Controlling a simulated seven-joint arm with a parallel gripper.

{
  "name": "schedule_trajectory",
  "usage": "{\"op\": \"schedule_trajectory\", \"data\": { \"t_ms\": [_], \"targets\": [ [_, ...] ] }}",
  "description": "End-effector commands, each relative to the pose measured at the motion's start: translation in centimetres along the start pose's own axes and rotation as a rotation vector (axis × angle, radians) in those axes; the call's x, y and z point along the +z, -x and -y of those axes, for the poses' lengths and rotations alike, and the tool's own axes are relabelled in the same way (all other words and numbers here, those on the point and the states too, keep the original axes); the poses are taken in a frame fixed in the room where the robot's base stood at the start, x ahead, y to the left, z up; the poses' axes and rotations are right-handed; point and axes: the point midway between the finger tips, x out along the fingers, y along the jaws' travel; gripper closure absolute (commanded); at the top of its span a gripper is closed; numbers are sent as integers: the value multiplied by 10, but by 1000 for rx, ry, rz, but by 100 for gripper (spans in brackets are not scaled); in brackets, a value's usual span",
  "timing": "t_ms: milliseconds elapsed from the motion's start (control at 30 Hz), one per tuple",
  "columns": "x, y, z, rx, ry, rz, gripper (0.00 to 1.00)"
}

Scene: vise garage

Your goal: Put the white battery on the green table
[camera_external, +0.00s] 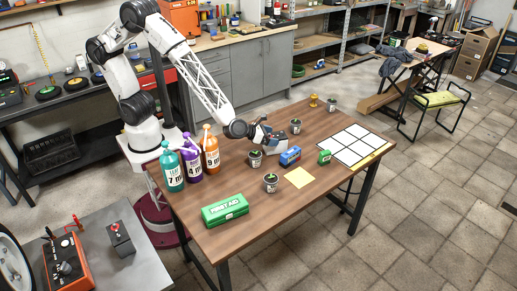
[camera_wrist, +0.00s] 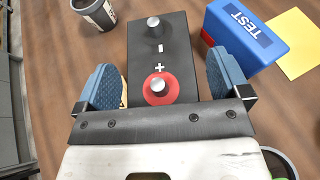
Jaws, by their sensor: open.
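In the external view my gripper (camera_external: 266,139) is low over the brown table (camera_external: 235,170) and largely hides the battery. No table with a plain green top stands out; a low stand with a yellow-green top (camera_external: 442,98) is at the far right.
A blue TEST box (camera_wrist: 245,35) stands close right of the battery, and a can (camera_wrist: 97,12) at upper left. Bottles (camera_external: 190,165), a green first-aid box (camera_external: 225,209), a yellow sheet (camera_external: 299,177) and a white grid (camera_external: 354,145) share the table. Another dark battery (camera_external: 120,240) is at lower left.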

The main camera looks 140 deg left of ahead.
Motion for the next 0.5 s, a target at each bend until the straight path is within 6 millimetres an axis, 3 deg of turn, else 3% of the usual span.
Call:
{"op": "schedule_trajectory", "data": {
  "t_ms": [500],
  "targets": [
    [1, 60, 0, -1, 0, 1, 5]
  ]
}}
